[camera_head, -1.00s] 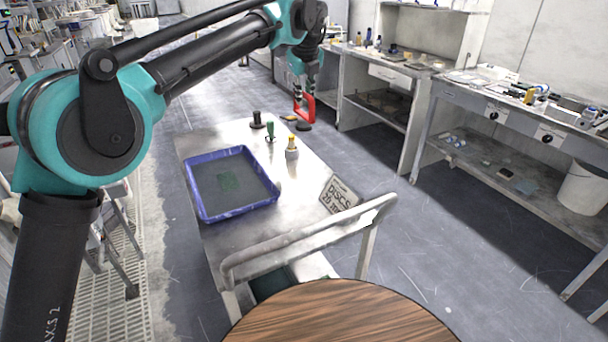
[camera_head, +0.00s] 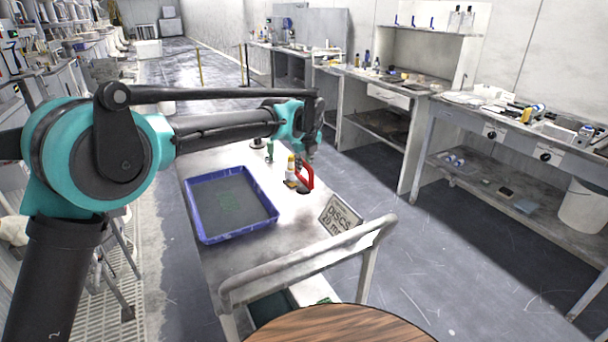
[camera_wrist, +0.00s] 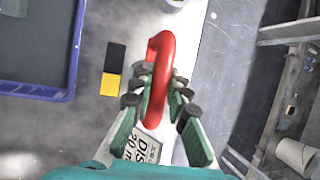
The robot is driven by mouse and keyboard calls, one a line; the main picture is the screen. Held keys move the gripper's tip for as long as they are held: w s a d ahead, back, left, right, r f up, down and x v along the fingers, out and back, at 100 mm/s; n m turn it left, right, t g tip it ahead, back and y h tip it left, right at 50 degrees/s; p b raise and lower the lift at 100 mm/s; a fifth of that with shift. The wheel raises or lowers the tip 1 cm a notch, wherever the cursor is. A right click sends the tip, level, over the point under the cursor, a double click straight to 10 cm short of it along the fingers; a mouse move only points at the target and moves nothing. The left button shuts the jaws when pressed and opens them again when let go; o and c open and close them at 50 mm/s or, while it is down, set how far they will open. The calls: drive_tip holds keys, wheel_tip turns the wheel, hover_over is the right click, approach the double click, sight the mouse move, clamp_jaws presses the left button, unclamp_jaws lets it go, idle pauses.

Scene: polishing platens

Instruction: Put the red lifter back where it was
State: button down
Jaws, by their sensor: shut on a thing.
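The red lifter (camera_head: 307,178) is a red loop-shaped handle, with a dark part at its lower end in the head view. My gripper (camera_wrist: 158,94) is shut on the lifter, with its fingers on either side of the red handle (camera_wrist: 160,50) in the wrist view. In the head view my gripper (camera_head: 308,158) is over the right side of the metal cart top (camera_head: 222,262). I cannot tell whether the lifter touches the cart. Its underside is hidden in the wrist view.
A blue-rimmed tray (camera_head: 192,213) lies left on the cart. A yellow-topped bottle (camera_head: 291,168) and a black-and-yellow block (camera_wrist: 113,70) are close to the lifter. A round wooden top (camera_head: 345,326) is in front.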

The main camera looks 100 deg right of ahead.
sight(304, 178)
drive_tip(key=shift+f, duration=1.85)
drive_tip(key=shift+f, duration=0.15)
drive_tip(key=c, duration=1.5)
unclamp_jaws()
drive_tip(key=v, duration=1.2)
